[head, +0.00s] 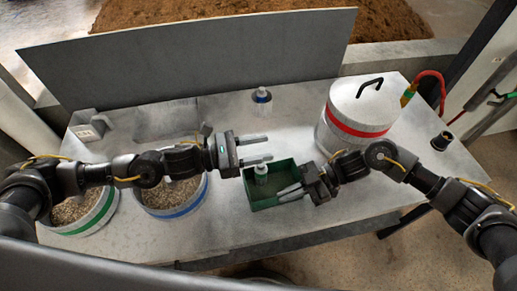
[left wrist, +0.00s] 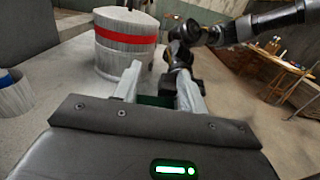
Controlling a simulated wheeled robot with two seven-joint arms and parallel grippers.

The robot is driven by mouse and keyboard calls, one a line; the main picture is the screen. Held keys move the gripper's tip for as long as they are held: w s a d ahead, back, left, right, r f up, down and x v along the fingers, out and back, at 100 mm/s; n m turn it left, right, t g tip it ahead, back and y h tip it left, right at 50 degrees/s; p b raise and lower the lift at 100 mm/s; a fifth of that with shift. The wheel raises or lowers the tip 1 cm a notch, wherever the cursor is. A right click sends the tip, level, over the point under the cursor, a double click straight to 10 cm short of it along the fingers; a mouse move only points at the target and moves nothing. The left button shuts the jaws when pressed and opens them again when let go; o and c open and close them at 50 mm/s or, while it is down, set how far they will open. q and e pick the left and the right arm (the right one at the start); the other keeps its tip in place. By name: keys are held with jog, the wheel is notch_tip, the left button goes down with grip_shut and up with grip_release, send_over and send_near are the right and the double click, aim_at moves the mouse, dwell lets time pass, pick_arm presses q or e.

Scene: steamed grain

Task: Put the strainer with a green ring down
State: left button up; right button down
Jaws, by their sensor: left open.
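The strainer with a green ring (head: 72,231) stands on the left end of the table in the head view. It holds brown grain, and my left arm hides part of its top. My left gripper (head: 270,147) is open and empty to the right of it, above the table near the green tray. Its two fingers also show apart in the left wrist view (left wrist: 160,70). My right gripper (head: 284,193) points left over the green tray, far from the strainer. I cannot tell whether its fingers are open or shut.
A strainer with a blue ring (head: 182,211), also with grain, stands beside the green-ringed one. The green tray (head: 252,207) holds a small bottle (head: 261,171). A lidded pot with a red ring (head: 332,139) stands at right, another bottle (head: 262,97) at the back.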

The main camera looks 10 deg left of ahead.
pick_arm(q)
jog(key=v, duration=1.2)
jog(key=shift+r, duration=0.2)
pick_arm(e)
jog(key=c, duration=1.6)
grip_release()
